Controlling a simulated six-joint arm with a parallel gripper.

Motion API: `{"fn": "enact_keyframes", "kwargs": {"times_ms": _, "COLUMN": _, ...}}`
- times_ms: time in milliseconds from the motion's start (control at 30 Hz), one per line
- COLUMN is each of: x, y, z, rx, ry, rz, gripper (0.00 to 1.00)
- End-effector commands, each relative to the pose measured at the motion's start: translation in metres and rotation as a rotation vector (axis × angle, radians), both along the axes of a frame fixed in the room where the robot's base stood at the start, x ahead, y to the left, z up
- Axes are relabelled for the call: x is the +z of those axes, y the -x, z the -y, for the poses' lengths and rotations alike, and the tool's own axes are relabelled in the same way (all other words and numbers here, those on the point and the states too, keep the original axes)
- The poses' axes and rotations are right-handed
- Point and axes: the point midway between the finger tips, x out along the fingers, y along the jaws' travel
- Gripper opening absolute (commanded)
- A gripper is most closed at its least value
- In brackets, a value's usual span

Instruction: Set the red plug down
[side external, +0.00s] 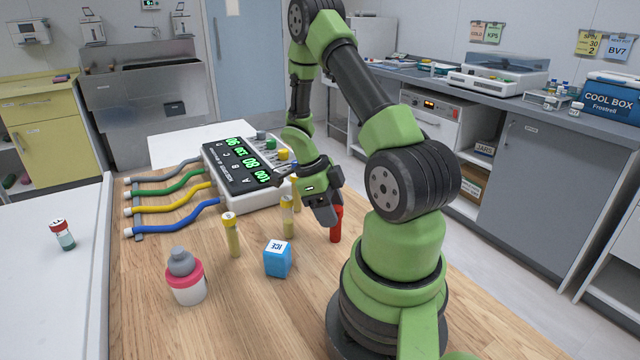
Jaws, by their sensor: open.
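The red plug (337,228) stands upright, its lower end at the wooden table top, to the right of the blue ICE cube. My gripper (328,212) points down right at the red plug, with its fingers open around or just beside its upper part. The fingers hide some of the plug, and I cannot tell whether they touch it.
Yellow plugs (231,235) (288,216) stand left of my gripper. The blue ICE cube (278,260) and a pink-and-white bottle (186,280) are nearer the front. A monitor box (238,180) with coloured cables is behind. The wooden table (300,320) is bare in front.

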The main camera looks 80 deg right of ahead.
Motion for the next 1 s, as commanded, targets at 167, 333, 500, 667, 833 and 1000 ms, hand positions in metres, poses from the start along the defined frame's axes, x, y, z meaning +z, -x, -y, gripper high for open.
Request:
{"fn": "enact_keyframes", "kwargs": {"times_ms": 167, "x": 0.039, "y": -0.018, "z": 0.001, "rx": 0.004, "ry": 0.007, "rz": 0.006, "gripper": 0.52}}
{"fn": "enact_keyframes", "kwargs": {"times_ms": 333, "x": 0.067, "y": -0.029, "z": 0.001, "rx": 0.003, "ry": 0.004, "rz": 0.004, "gripper": 0.52}}
{"fn": "enact_keyframes", "kwargs": {"times_ms": 500, "x": 0.082, "y": -0.035, "z": 0.0, "rx": 0.013, "ry": -0.001, "rz": 0.006, "gripper": 0.52}}
{"fn": "enact_keyframes", "kwargs": {"times_ms": 667, "x": 0.11, "y": -0.05, "z": -0.019, "rx": 0.232, "ry": -0.037, "rz": 0.087, "gripper": 0.52}}
{"fn": "enact_keyframes", "kwargs": {"times_ms": 833, "x": 0.165, "y": -0.07, "z": -0.074, "rx": 0.814, "ry": -0.099, "rz": 0.265, "gripper": 0.52}}
{"fn": "enact_keyframes", "kwargs": {"times_ms": 1000, "x": 0.211, "y": -0.066, "z": -0.137, "rx": 1.505, "ry": -0.088, "rz": 0.418, "gripper": 0.52}}
